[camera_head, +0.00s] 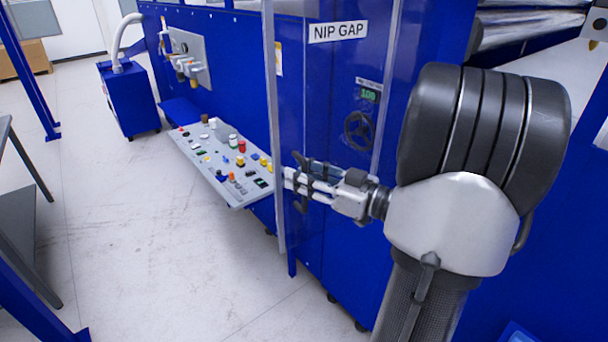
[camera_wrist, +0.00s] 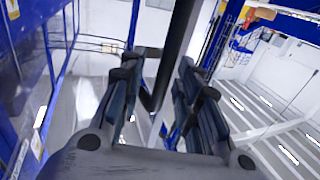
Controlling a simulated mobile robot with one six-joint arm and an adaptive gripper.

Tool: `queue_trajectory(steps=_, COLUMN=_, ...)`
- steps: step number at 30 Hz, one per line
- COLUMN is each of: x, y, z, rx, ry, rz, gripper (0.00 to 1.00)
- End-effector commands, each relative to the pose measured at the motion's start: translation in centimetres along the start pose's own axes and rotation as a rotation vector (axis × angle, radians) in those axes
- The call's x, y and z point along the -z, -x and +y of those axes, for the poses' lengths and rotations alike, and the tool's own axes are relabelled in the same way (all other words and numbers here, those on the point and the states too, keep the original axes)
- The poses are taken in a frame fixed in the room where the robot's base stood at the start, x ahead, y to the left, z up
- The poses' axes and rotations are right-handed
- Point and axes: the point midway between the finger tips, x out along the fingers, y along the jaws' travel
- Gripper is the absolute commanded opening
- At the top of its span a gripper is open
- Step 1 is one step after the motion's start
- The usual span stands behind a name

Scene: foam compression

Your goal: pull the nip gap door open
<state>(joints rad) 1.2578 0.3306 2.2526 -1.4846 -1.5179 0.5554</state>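The nip gap door (camera_head: 325,75) is a clear panel with a "NIP GAP" label on the blue machine. It looks closed, but I cannot tell if it is slightly ajar. A long grey upright bar (camera_head: 273,110) runs along its left edge. My gripper (camera_head: 291,183) is at the lower part of this bar, coming from the right. In the wrist view, my gripper (camera_wrist: 158,75) has its fingers apart, with a dark bar (camera_wrist: 180,38) passing between them. Gaps show beside the bar, and contact with the fingers is not clear.
A sloped control panel (camera_head: 205,160) with several buttons juts out left of the door. A handwheel (camera_head: 358,130) and a green display (camera_head: 369,95) show behind the clear panel. A blue cabinet (camera_head: 128,98) stands farther back. The pale floor (camera_head: 150,250) in front is clear.

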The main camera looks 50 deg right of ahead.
Motion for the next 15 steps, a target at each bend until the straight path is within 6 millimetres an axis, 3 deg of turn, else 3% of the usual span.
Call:
queue_trajectory(steps=7, x=-0.1, y=1.2, z=0.1, rx=-0.003, ry=0.0, rz=-0.001, gripper=0.31)
queue_trajectory(steps=15, x=0.0, y=6.8, z=0.1, rx=-0.006, ry=0.0, rz=0.0, gripper=0.31)
